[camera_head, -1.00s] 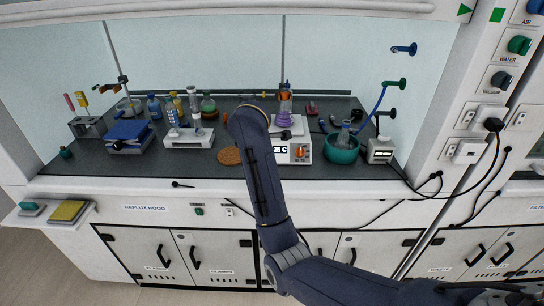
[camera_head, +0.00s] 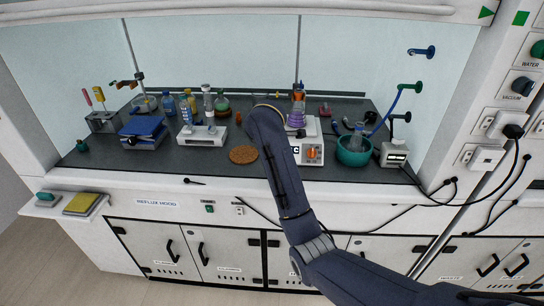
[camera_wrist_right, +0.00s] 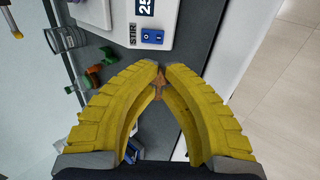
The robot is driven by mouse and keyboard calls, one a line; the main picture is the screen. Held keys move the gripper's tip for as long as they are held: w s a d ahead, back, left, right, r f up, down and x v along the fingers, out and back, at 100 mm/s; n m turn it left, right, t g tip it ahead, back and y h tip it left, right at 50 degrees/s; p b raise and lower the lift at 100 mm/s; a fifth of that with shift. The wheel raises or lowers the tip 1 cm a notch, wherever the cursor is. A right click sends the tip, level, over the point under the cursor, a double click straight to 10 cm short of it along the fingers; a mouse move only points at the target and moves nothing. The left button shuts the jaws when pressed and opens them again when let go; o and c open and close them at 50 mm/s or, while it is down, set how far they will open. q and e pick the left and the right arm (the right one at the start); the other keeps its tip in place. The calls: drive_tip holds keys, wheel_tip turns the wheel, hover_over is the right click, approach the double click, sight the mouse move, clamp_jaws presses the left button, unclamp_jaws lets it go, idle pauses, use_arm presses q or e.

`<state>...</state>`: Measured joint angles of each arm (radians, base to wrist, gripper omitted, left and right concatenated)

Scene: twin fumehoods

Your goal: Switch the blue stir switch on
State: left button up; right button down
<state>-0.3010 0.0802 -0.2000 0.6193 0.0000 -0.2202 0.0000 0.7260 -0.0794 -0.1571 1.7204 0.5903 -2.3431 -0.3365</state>
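The white hotplate stirrer (camera_head: 309,140) stands on the hood worktop with a purple flask (camera_head: 296,116) above it. Its front has a display and an orange knob (camera_head: 311,153). In the right wrist view the blue stir switch (camera_wrist_right: 152,36) sits beside the STIR label and below the 25 display. The head view does not show the switch; my right arm covers that part of the front. My right gripper (camera_wrist_right: 160,68) has its yellow fingertips together just below the switch in the wrist picture, with a small gap between tips and switch. My left gripper is not in view.
A teal bowl (camera_head: 354,150) stands right of the stirrer, and a cork mat (camera_head: 243,154) lies to its left. The worktop's front strip is mostly clear.

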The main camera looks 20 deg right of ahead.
drive_tip(key=x, duration=1)
drive_tip(key=shift+f, duration=0.1)
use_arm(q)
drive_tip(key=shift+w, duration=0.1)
use_arm(e)
drive_tip(key=shift+d, duration=0.1)
